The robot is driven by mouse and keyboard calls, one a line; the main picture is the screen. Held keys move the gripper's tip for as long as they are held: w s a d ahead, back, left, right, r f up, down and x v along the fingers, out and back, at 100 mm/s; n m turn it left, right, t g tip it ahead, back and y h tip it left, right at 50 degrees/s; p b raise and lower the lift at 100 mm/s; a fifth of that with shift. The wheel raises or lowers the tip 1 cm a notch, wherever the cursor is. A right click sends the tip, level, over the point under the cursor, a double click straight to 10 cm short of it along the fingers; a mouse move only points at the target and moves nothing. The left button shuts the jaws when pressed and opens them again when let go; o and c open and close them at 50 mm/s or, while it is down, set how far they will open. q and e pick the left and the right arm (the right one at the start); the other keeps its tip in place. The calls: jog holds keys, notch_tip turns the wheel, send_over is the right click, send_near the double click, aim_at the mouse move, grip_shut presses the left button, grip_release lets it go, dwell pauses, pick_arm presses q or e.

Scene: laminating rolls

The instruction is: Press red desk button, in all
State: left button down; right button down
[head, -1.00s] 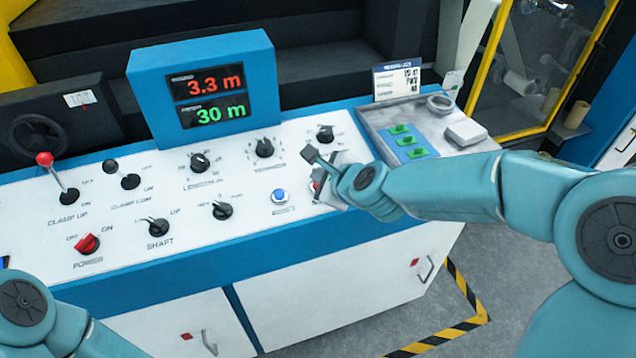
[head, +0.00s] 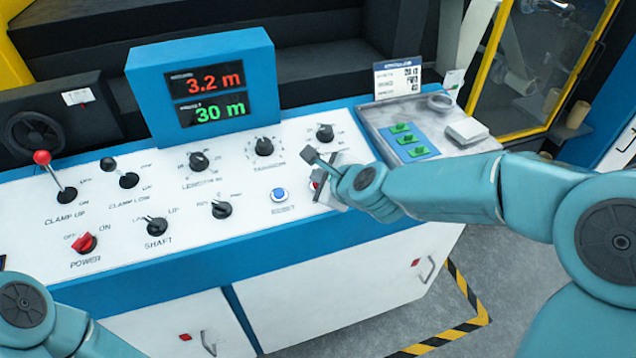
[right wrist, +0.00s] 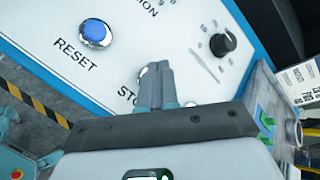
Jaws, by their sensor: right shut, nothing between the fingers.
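The red desk button (head: 314,184) shows only as a small red sliver on the white console, right of the blue button; my right gripper hides most of it. My right gripper (head: 322,187) is shut and empty, with its fingertips right at the button. In the right wrist view the shut fingers (right wrist: 155,80) point at the panel beside the partly covered "STO" lettering and hide the button there. I cannot tell whether they touch it or whether it is pushed in. My left arm shows at the lower left, but its gripper is out of view.
The blue button (head: 279,195), labelled RESET in the right wrist view (right wrist: 95,33), is close by. A black knob (head: 325,133) is behind. A grey tray (head: 375,125) with green switches lies to the right. A blue display box (head: 140,85) reads 3.2 m and 30 m.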

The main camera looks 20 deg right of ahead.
jog(key=shift+f+b, duration=0.4)
jog(key=shift+b, duration=0.05)
dwell(0.4)
jog(key=shift+r, duration=0.1)
jog(key=shift+s+r+p, duration=0.1)
jog(key=shift+r+p, duration=0.6)
jog(key=shift+r, duration=0.05)
jog(key=r+p, duration=0.3)
jog(key=s+r+p, duration=0.1)
jog(key=r, duration=0.1)
dwell(0.4)
jog(key=shift+w+f, duration=0.1)
dwell(0.6)
